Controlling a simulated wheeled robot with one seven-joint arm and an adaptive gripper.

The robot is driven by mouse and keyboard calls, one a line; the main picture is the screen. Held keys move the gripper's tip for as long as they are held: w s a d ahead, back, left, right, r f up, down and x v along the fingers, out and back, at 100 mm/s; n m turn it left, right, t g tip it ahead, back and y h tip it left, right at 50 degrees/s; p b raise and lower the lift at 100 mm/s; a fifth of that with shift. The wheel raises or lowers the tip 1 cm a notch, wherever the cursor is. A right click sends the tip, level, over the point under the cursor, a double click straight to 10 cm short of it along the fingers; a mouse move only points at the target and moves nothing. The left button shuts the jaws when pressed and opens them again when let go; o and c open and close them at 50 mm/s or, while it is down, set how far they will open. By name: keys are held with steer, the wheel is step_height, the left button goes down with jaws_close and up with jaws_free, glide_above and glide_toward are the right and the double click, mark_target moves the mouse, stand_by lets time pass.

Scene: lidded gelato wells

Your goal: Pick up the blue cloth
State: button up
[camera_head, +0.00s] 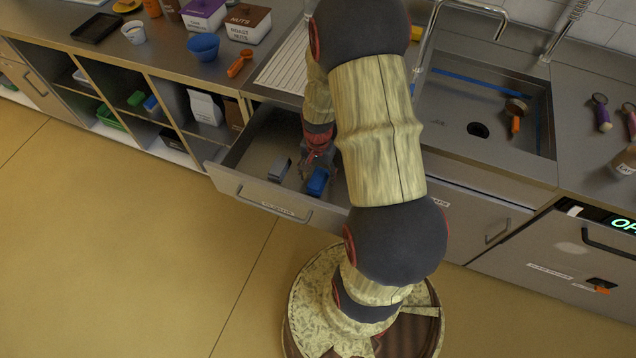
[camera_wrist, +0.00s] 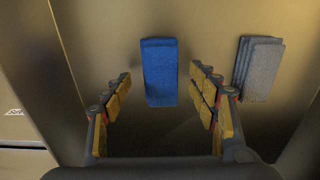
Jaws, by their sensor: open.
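The blue cloth (camera_head: 317,182) lies folded in an open drawer (camera_head: 251,158) under the counter. In the wrist view the blue cloth (camera_wrist: 160,72) is a narrow upright rectangle on the drawer floor, between and beyond my fingers. My gripper (camera_wrist: 162,88) is open, with one finger on each side of the cloth's line and neither touching it. In the head view my gripper (camera_head: 318,158) reaches down into the drawer beside the cloth, partly hidden by my arm. A grey folded cloth (camera_wrist: 257,68) lies to the right in the wrist view; it also shows in the head view (camera_head: 280,168).
The drawer's front panel (camera_head: 272,203) and side walls bound the space around my gripper. A sink (camera_head: 480,110) is to the right. A blue bowl (camera_head: 203,46), an orange scoop (camera_head: 239,64) and boxes of nuts (camera_head: 248,22) stand on the counter at left.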

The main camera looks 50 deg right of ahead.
step_height(320, 180, down, 2)
steer(key=shift+r, duration=0.1)
steer(key=shift+c, duration=0.4)
steer(key=c, duration=1)
